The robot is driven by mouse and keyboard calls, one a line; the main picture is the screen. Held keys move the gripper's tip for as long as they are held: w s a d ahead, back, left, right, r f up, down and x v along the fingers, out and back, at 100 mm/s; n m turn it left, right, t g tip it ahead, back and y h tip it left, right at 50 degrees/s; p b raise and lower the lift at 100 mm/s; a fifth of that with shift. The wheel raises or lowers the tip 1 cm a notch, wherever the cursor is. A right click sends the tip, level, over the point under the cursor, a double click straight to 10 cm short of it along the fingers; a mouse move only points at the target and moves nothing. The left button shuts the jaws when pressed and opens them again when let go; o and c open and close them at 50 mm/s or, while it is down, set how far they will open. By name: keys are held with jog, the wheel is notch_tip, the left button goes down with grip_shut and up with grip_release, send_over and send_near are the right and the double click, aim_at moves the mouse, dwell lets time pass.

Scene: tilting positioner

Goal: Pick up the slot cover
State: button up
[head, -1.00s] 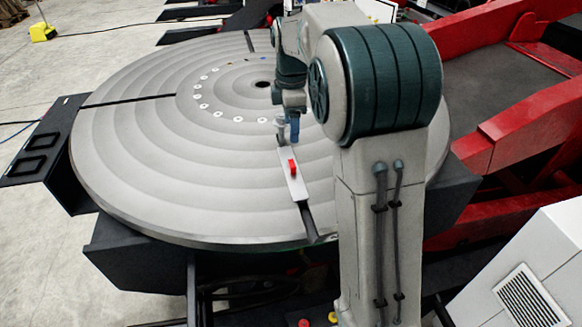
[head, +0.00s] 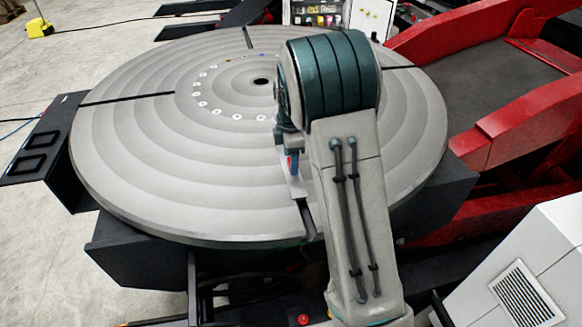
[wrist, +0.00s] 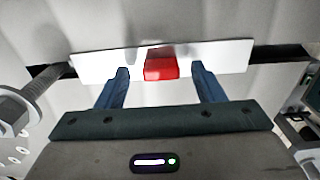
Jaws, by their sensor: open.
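The slot cover (wrist: 215,57) is a flat pale plate with a red block handle (wrist: 161,65) at its middle. In the wrist view it lies along a dark slot in the round table. In the head view the slot cover (head: 297,188) is partly hidden behind my arm. My gripper (wrist: 162,74) is open, with one blue finger on each side of the red handle and a gap on both sides. In the head view my gripper (head: 293,165) is low over the cover. Whether the fingertips touch the plate cannot be told.
The round grey table (head: 170,190) has other dark slots and a ring of pale holes. A bolt (wrist: 30,105) stands at the left of the wrist view. Red framework (head: 510,140) is on the right, and a white cabinet (head: 530,270) is at the lower right.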

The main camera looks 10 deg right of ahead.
jog(key=shift+f, duration=0.55)
jog(key=c, duration=1.2)
jog(key=shift+r, duration=0.1)
